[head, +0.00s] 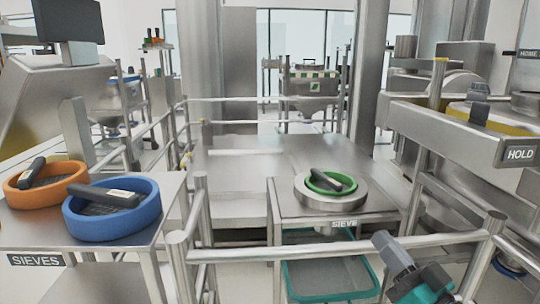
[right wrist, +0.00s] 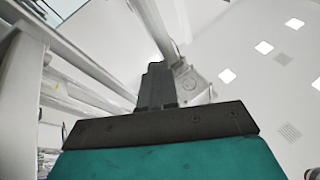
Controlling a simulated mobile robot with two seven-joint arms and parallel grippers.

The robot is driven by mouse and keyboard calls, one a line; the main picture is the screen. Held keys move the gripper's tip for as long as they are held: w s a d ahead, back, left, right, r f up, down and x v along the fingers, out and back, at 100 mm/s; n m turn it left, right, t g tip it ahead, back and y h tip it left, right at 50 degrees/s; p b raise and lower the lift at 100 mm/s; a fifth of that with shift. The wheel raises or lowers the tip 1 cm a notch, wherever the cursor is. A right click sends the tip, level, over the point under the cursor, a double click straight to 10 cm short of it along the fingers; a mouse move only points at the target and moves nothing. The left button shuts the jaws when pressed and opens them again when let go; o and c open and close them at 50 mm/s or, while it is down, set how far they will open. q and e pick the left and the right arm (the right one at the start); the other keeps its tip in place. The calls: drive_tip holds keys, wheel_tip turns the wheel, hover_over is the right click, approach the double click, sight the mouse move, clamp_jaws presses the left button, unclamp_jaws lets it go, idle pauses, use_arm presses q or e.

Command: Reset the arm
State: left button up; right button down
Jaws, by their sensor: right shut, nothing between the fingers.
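My right gripper (head: 384,240) comes in at the lower right of the head view, with dark fingers and a teal body, in front of the steel railing. In the right wrist view its fingers (right wrist: 154,75) are together and point up toward the ceiling, with nothing between them. It is apart from the objects on the tables. My left gripper is not in view.
Orange (head: 22,199) and blue (head: 140,222) sieves sit on the left table (head: 30,233). A green ring (head: 349,183) with a dark handle sits on the steel sieve stand (head: 300,210). A teal-rimmed bin (head: 330,296) is below it. Steel railing (head: 250,254) crosses in front.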

drive_tip(key=s+f+n+g+h, duration=0.2)
drive_tip(key=s+f+g, duration=0.25)
drive_tip(key=f, duration=0.45)
drive_tip(key=s+a+f+n+g+h, duration=0.1)
drive_tip(key=s+f+g+h, duration=0.15)
drive_tip(key=s+f, duration=0.45)
drive_tip(key=s+f+n+g+h, duration=0.2)
drive_tip(key=s+f+g, duration=0.2)
drive_tip(key=f, duration=0.6)
drive_tip(key=w+a+r+m+t, duration=0.1)
drive_tip(key=w+a+r+m, duration=0.1)
drive_tip(key=a+m, duration=0.45)
use_arm(q)
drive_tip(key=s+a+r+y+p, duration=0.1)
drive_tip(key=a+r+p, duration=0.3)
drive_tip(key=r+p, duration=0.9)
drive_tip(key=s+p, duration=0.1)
drive_tip(key=p, duration=0.6)
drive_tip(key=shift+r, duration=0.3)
use_arm(e)
drive_tip(key=s+d+r+n, duration=0.1)
drive_tip(key=r, duration=0.5)
drive_tip(key=s+d+r, duration=0.1)
drive_tip(key=d+r, duration=0.1)
drive_tip(key=r, duration=0.5)
drive_tip(key=shift+s+r+n+h, duration=0.25)
drive_tip(key=shift+r+n+h, duration=0.05)
drive_tip(key=shift+n+h, duration=0.05)
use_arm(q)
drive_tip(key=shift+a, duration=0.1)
